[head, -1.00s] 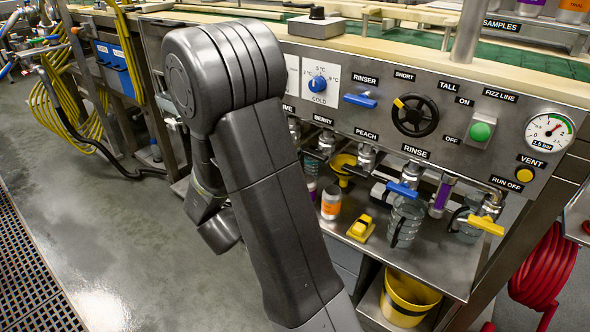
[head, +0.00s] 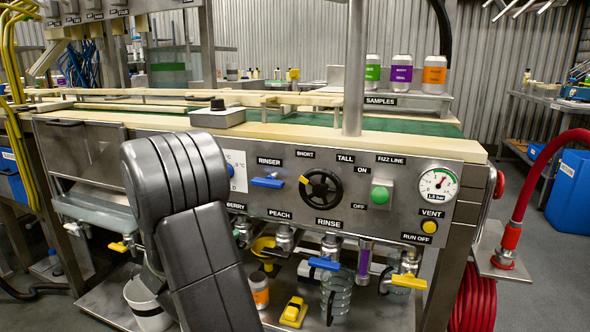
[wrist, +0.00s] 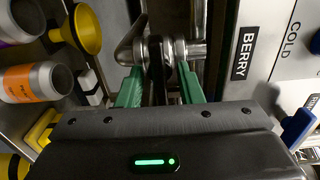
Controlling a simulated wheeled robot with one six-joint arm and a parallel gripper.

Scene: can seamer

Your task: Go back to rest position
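My arm (head: 190,225) rises in front of the panel at the left middle of the head view, hiding my gripper there. In the wrist view my gripper (wrist: 160,90) shows two green fingers standing apart. The dark lever of a metal tap (wrist: 157,55) lies in the line between them, with what look like gaps on both sides. I cannot tell how far beyond the fingertips the tap is. The BERRY label (wrist: 243,53) is just to the right of this tap. Nothing is clearly held.
The panel carries a black valve wheel (head: 321,190), a blue rinser handle (head: 267,182) and a green button (head: 380,195). Below are an orange-labelled can (head: 259,291), a yellow block (head: 293,312) and a white bucket (head: 147,304). A red hose (head: 530,188) stands at right.

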